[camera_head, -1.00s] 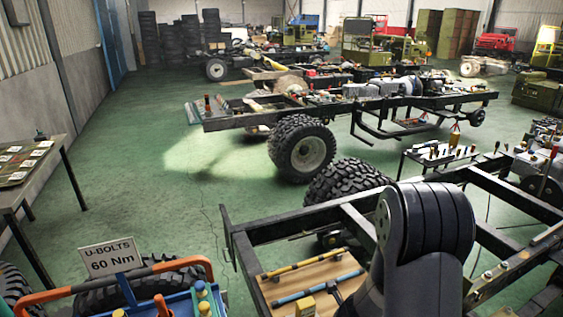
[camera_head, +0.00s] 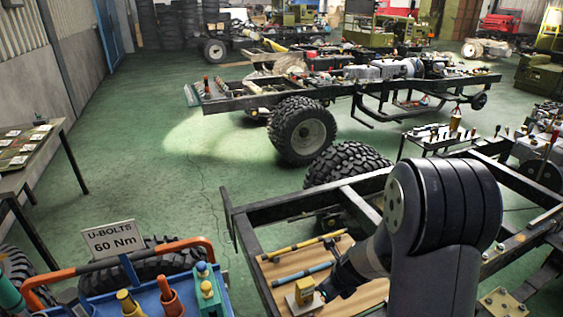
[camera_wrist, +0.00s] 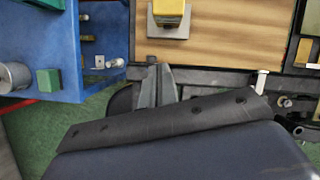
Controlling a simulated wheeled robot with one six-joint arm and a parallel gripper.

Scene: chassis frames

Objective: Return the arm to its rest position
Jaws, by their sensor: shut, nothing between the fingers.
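My arm (camera_head: 445,205) rises at the lower right of the head view, its big rounded joint uppermost, and bends down to the left. My gripper is small and dark at the arm's lower end in the head view (camera_head: 328,289), over the wooden board (camera_head: 345,246) next to the yellow block tool. In the wrist view my gripper (camera_wrist: 157,76) shows two grey fingers together with nothing held. The fingers point toward the dark frame edge, between the blue cart and the board. A dark part of my own arm fills the lower wrist view.
A black chassis frame (camera_head: 290,208) surrounds the board, which carries a yellow-handled tool (camera_head: 304,245), a blue-handled one (camera_head: 302,273) and a yellow block tool (camera_head: 305,291). A blue cart (camera_head: 150,300) with a U-BOLTS sign stands left. Green floor is open beyond.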

